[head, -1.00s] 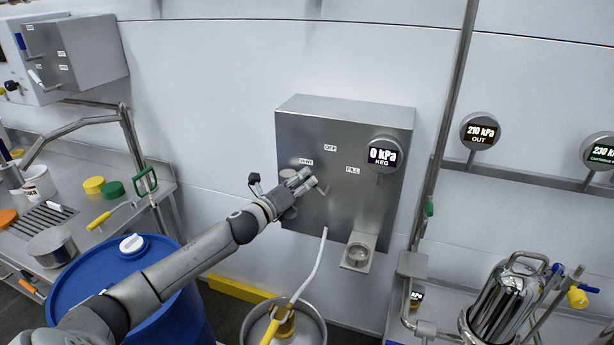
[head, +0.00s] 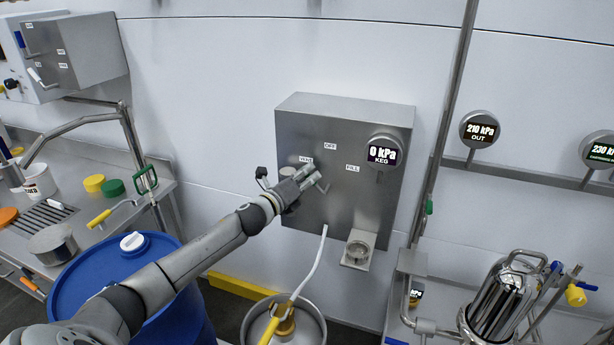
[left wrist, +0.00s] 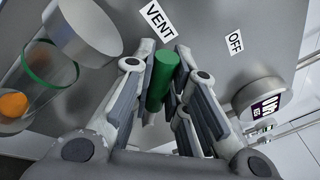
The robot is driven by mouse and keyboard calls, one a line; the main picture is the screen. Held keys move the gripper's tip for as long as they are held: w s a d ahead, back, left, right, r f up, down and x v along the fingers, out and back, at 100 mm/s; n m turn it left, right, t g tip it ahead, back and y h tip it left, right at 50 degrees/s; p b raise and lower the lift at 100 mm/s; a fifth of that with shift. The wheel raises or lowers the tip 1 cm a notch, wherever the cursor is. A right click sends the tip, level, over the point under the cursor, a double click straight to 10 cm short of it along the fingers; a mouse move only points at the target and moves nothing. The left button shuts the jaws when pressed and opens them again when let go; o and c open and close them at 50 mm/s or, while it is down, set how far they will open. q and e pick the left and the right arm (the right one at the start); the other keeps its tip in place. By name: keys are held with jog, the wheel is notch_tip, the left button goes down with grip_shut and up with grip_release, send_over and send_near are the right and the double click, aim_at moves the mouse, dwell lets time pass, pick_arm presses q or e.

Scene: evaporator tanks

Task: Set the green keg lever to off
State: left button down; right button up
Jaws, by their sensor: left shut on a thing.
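The green keg lever (left wrist: 160,82) is a green cylinder on the grey panel box (head: 300,125). In the left wrist view its end lies close to the VENT label (left wrist: 157,20), and the OFF label (left wrist: 235,40) is further right. In the head view OFF (head: 330,146) is above and right of VENT (head: 306,159), with FILL (head: 352,168) to the right. My left gripper (head: 309,178) is at the panel below VENT, and it hides the green grip there. In the left wrist view its fingers (left wrist: 165,85) are shut on the lever. My right gripper is not in view.
A round gauge (head: 383,153) reading 0 kPa KEG is right of the lever, with a small cup holder (head: 357,252) below. A blue drum (head: 180,290) stands under my left arm. A metal pot (head: 318,312) with a hose stands below the panel.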

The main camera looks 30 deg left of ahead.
pick_arm(q)
jog(key=shift+d+r+m+p, duration=0.15)
jog(key=shift+r+m+p, duration=0.2)
jog(key=shift+p, duration=0.35)
jog(key=d+m+p, duration=0.1)
jog(key=m+p, duration=0.1)
jog(key=p, duration=0.1)
jog(key=d+r+m+g+p, duration=0.1)
jog(key=m+p, duration=0.1)
jog(key=p, duration=0.2)
jog(key=w+d+m+g+p, duration=0.1)
jog(key=m+p, duration=0.1)
jog(key=p, duration=0.2)
jog(key=shift+d+r+y, duration=0.4)
jog(key=shift+w+d+f+m+p, duration=0.1)
jog(key=shift+d+f+m+p, duration=0.2)
jog(key=shift+m+p, duration=0.5)
jog(key=c, duration=1.7)
grip_release()
